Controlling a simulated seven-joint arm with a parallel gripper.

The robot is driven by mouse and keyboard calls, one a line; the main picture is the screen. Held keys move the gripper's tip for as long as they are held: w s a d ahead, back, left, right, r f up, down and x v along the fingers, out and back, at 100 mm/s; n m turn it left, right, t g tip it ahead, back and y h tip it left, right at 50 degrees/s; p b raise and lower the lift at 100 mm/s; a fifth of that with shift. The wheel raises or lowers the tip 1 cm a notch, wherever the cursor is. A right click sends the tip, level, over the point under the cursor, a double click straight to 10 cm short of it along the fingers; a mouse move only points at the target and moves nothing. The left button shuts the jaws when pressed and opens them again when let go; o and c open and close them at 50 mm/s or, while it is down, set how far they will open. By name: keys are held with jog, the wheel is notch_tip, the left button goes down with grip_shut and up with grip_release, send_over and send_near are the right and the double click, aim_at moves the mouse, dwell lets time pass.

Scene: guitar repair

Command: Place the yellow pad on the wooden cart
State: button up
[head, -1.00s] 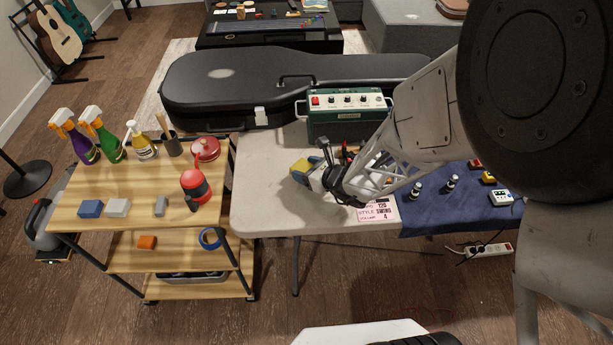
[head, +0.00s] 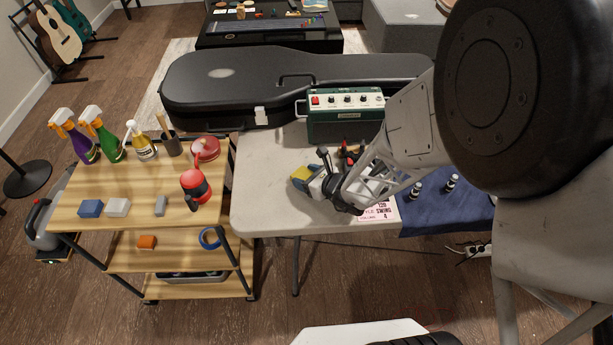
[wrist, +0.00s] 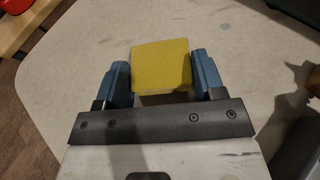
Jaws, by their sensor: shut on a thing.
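The yellow pad (wrist: 161,65) is held between the two blue fingers of my gripper (wrist: 163,78) in the wrist view. In the head view the yellow pad (head: 300,174) shows at the tip of my gripper (head: 307,180), over the left part of the white table (head: 262,205). Whether the pad touches the table is hard to tell. The wooden cart (head: 125,205) stands to the left of the table. Its top holds a blue block (head: 91,208), a white block (head: 118,207) and a grey block (head: 160,206).
A green amplifier (head: 345,118) and a black guitar case (head: 250,85) are behind my gripper.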

jog(key=shift+f, duration=0.1)
jog(key=o, duration=0.9)
jog(key=shift+s+d+r, duration=0.1)
jog(key=shift+r, duration=0.1)
jog(key=shift+v, duration=5.85)
jog(key=shift+r, duration=0.1)
